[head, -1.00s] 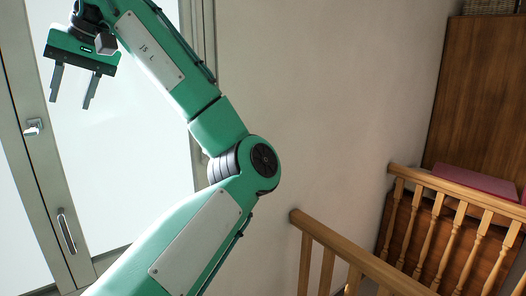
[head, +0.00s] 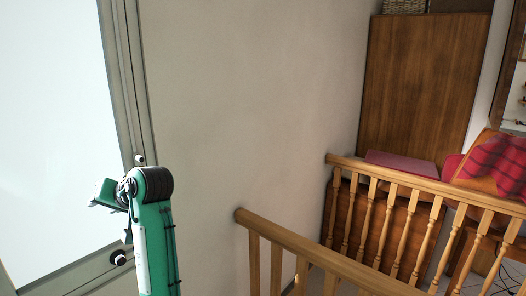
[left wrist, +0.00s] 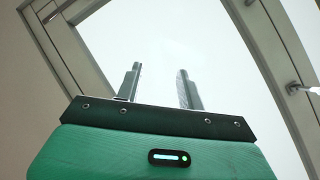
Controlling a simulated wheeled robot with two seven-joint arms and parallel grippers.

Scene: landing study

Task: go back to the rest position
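My left gripper (left wrist: 159,85) shows in the left wrist view with its two dark fingers standing apart and nothing between them. Beyond the fingers is a pale, bright pane. In the head view my green left arm (head: 154,235) stands at the lower left, in front of the door frame. The small green part left of its top joint may belong to the gripper, but the fingers cannot be made out there. My right gripper is in no view.
A glazed door (head: 50,130) with a grey-green frame is at the left. A plain wall (head: 250,110) fills the middle. A wooden railing (head: 310,255) runs along the lower right. Behind it are a tall wooden cabinet (head: 420,90) and a red plaid cloth (head: 497,165).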

